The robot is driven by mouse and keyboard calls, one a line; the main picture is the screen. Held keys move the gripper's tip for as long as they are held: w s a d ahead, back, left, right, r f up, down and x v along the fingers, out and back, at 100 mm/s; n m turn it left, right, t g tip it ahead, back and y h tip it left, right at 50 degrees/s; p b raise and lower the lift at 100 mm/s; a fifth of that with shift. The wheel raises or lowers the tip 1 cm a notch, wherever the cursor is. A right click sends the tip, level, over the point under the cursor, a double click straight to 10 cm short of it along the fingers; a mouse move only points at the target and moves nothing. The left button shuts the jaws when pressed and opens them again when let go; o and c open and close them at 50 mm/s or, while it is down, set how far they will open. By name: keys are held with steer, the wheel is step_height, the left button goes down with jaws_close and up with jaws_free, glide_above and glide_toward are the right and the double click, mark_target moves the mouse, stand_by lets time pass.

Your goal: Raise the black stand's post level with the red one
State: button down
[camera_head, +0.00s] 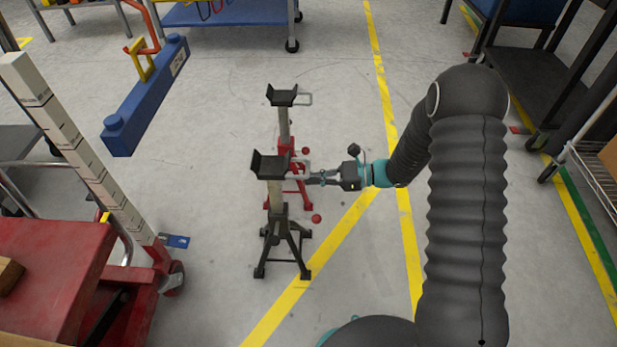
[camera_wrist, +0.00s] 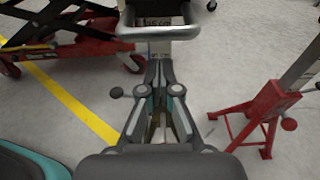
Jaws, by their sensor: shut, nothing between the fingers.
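The black stand (camera_head: 280,238) stands on the floor in front of the red stand (camera_head: 287,147). Its pale post (camera_head: 275,193) carries a black saddle (camera_head: 268,166) with a grey loop handle on its right. The red stand's post (camera_head: 284,122) carries a similar saddle (camera_head: 283,97). In the wrist view the red stand (camera_wrist: 268,112) is at the right. My gripper (camera_head: 311,178) is beside the black stand's handle, to its right. In the wrist view its fingertips (camera_wrist: 160,62) are together just below the handle bar (camera_wrist: 160,32), with nothing between them. Contact with the bar is unclear.
A red lift cart (camera_head: 60,260) with a marked mast stands at the left. A blue beam (camera_head: 147,95) hangs at the upper left. Dark shelving (camera_head: 530,90) stands at the right. Yellow floor lines pass right of the stands, with bare floor around them.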

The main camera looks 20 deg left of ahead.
steer(key=f+v, duration=0.1)
steer(key=v, duration=0.6)
steer(key=shift+d, duration=0.45)
steer(key=shift+w, duration=0.15)
steer(key=s+d+f+n+g+h, duration=0.2)
steer(key=s+d+n+g+h, duration=0.1)
steer(key=s+d+n+h, duration=0.55)
steer(key=s+d+r+n+t+h, duration=0.2)
steer(key=s+d+r+t, duration=0.2)
steer(key=r, duration=0.4)
steer(key=s+d+r+n+t+h, duration=0.2)
steer(key=s+d+r+t+h, duration=0.1)
steer(key=r, duration=0.6)
steer(key=s+d+r+n+t+h, duration=0.2)
steer(key=s+d+r+t, duration=0.3)
steer(key=s+r, duration=0.3)
steer(key=shift+s+d+r+n, duration=0.15)
steer(key=shift+d+r+n, duration=0.3)
steer(key=shift+d+r, duration=0.4)
